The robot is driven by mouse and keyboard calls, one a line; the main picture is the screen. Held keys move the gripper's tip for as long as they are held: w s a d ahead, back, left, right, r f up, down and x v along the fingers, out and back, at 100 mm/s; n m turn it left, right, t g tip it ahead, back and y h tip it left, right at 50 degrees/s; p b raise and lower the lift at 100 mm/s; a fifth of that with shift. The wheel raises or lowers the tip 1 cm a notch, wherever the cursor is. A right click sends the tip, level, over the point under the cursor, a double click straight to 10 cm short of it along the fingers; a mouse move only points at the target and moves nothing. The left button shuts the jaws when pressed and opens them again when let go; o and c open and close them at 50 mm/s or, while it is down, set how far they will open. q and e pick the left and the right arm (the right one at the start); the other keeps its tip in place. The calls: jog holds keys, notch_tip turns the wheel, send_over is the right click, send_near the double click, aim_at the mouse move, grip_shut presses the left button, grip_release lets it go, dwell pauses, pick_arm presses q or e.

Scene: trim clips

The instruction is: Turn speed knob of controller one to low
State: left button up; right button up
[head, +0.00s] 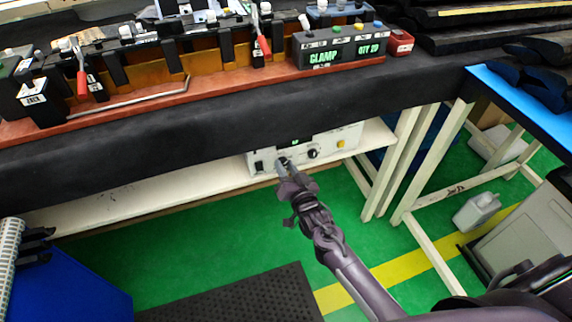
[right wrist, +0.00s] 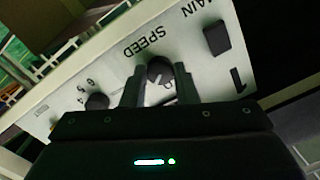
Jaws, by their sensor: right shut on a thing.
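The white controller box (head: 328,150) sits on the shelf under the bench. In the right wrist view its panel (right wrist: 125,75) appears upside down, marked MAIN, SPEED and 1. The black speed knob (right wrist: 159,69) lies between the fingers of my right gripper (right wrist: 157,85), which is shut on it. In the head view my right gripper (head: 283,165) reaches the left part of the panel and hides the knob there. The knob's exact setting cannot be read.
A black main switch (right wrist: 216,37) and a second knob (right wrist: 97,102) flank the speed knob. The bench's dark front edge (head: 200,135) overhangs the shelf (head: 150,195). White legs (head: 420,160) stand to the right. A blue bin (head: 75,275) is at lower left.

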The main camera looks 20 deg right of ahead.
jog(key=n+p, duration=0.1)
jog(key=n, duration=0.3)
jog(key=shift+r, duration=0.1)
jog(key=n+p, duration=0.1)
jog(key=n, duration=0.3)
pick_arm(q)
jog(key=s+a+f, duration=0.1)
jog(key=s, duration=0.5)
jog(key=shift+f+p, duration=0.35)
jog(key=shift+p, duration=0.05)
pick_arm(e)
jog(key=shift+n+h, duration=0.3)
jog(key=shift+n, duration=0.7)
pick_arm(q)
jog(key=shift+s, duration=0.15)
pick_arm(e)
jog(key=o, duration=1)
jog(key=shift+s, duration=0.1)
